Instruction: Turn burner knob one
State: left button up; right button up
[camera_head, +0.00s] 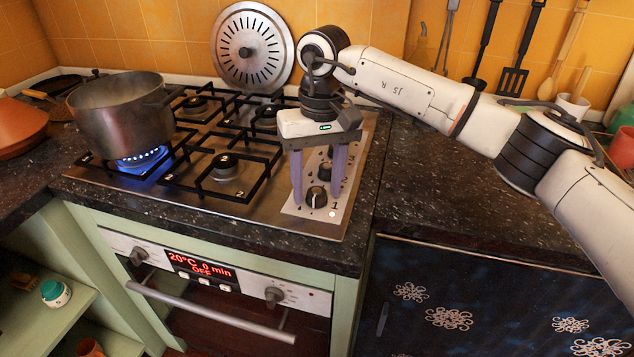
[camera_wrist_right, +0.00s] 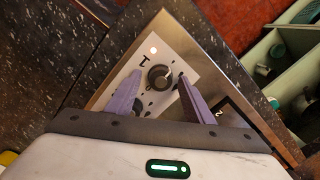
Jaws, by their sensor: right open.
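Burner knob one (camera_head: 317,197) is the dark round knob beside the printed "1" on the hob's right control strip, at the front. It also shows in the wrist view (camera_wrist_right: 159,77), with a small glowing light by the "1". My right gripper (camera_head: 316,200) points down over the strip, open. Its two purple fingers stand on either side of the knob, with a gap visible in the wrist view. I cannot tell from these views whether a finger touches it. My left gripper is not in view.
Black grates cover the hob (camera_head: 220,200). A further knob (camera_head: 325,172) sits behind knob one. A dark counter (camera_head: 440,200) lies clear to the right. A round slotted disc (camera_head: 250,70) leans at the back.

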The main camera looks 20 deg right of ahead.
jog(key=c, duration=1)
jog(key=shift+c, duration=0.2)
